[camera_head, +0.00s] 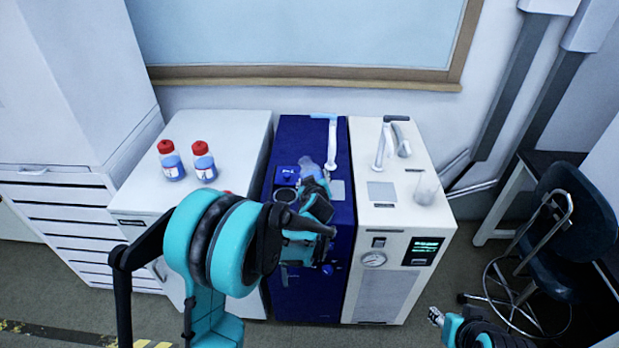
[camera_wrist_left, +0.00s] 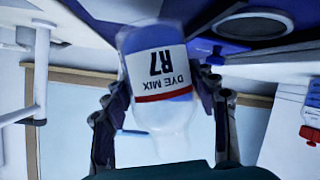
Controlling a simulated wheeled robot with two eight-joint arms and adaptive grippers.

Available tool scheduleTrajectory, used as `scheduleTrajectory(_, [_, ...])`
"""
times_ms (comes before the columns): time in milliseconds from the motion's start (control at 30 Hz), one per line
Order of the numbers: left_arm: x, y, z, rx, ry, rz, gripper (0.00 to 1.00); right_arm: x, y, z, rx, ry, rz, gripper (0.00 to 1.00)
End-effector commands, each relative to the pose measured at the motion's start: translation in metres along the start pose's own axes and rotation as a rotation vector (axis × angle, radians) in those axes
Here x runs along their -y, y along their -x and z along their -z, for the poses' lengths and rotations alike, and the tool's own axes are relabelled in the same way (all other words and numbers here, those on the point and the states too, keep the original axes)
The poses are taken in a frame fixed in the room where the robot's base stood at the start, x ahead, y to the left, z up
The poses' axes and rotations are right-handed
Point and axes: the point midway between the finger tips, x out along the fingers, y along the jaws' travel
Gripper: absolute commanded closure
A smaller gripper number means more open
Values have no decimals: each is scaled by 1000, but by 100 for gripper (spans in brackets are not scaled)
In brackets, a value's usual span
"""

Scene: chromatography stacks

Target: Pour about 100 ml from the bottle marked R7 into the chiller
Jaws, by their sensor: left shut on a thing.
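In the head view the bottle (camera_head: 311,168) is partly hidden behind the gripper. It is above the dark blue unit (camera_head: 292,135), close to that unit's round opening (camera_head: 286,194), which also shows in the wrist view (camera_wrist_left: 240,24). No label names the chiller. My right gripper (camera_head: 437,316) is at lower right, too small to read.
Two red-capped bottles (camera_head: 171,163) (camera_head: 204,165) stand on the white cabinet (camera_head: 225,125) at left. A white unit (camera_head: 410,215) with a gauge and display stands right of the blue one, with a conical flask (camera_head: 426,190) on top. Faucet-like handles rise at the back.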

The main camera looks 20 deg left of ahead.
Motion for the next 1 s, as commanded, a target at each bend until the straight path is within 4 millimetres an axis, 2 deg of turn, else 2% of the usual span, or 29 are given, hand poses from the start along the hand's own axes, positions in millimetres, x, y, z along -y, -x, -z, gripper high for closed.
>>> scheduleTrajectory(333, [-3, 4, -1, 5, 29, -12, 88, 0, 0, 0, 0, 0, 0, 60])
scheduleTrajectory(500, [-1, 5, 1, 22, 112, -45, 88, 0, -1, -1, 0, 0, 0, 60])
scheduleTrajectory(767, [-1, 4, 0, 24, 115, -48, 88, 0, -1, -1, 0, 0, 0, 60])
scheduleTrajectory(1000, [-1, 3, 0, 42, 202, -83, 88, 0, -3, -2, 0, 0, 0, 60])
